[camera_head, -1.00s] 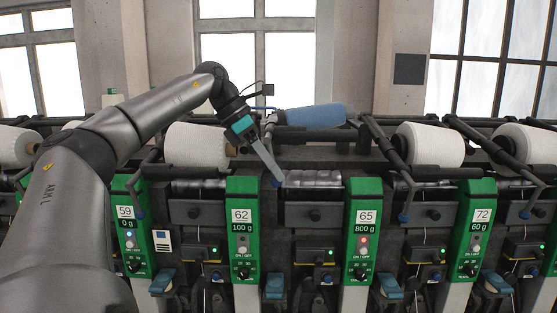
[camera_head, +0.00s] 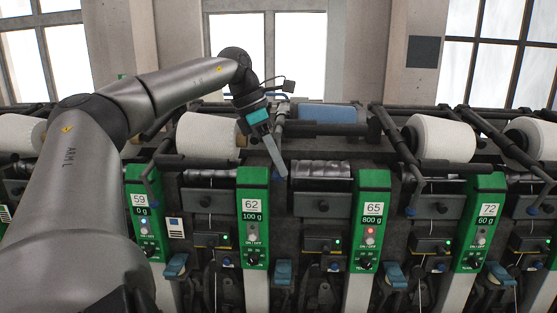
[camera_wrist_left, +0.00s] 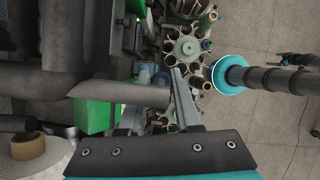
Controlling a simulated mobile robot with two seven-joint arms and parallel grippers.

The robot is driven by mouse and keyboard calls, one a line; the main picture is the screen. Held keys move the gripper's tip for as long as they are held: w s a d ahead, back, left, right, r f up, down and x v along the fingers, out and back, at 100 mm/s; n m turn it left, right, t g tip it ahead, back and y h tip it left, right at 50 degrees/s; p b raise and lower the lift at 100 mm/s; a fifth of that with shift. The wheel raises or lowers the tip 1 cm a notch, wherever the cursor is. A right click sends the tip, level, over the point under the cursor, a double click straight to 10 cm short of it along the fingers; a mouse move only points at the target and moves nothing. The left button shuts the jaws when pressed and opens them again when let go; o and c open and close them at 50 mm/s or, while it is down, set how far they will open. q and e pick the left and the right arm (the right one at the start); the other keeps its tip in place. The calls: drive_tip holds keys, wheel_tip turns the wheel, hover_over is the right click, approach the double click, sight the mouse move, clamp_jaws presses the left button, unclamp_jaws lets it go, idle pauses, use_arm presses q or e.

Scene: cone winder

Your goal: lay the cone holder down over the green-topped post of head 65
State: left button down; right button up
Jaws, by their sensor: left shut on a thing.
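The green-topped post of head 65 (camera_head: 373,182) stands upright, labelled 65 and 800 g. My left gripper (camera_head: 276,157) reaches down at the left end of the holder, left of that post. It is shut on the holder's arm, whose grip is mostly hidden by the fingers. In the left wrist view a grey bar (camera_wrist_left: 120,93) runs to the fingers (camera_wrist_left: 178,103), above a green post top. My right gripper is out of view.
The head 62 post (camera_head: 253,178) is close left of the gripper, with a white cone (camera_head: 207,134) behind it. Another white cone (camera_head: 440,138) and its holder arm (camera_head: 397,150) stand on the right. A grooved drum (camera_head: 320,170) lies between posts 62 and 65.

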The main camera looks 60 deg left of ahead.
use_arm(q)
drive_tip(key=shift+f, duration=0.1)
drive_tip(key=c, duration=0.9)
unclamp_jaws()
drive_tip(key=shift+o, duration=0.2)
drive_tip(key=shift+s+a+r, duration=0.1)
drive_tip(key=shift+s+r, duration=0.1)
drive_tip(key=shift+r, duration=0.4)
drive_tip(key=p+v, duration=0.2)
drive_tip(key=v, duration=1.2)
drive_tip(key=shift+p, duration=0.35)
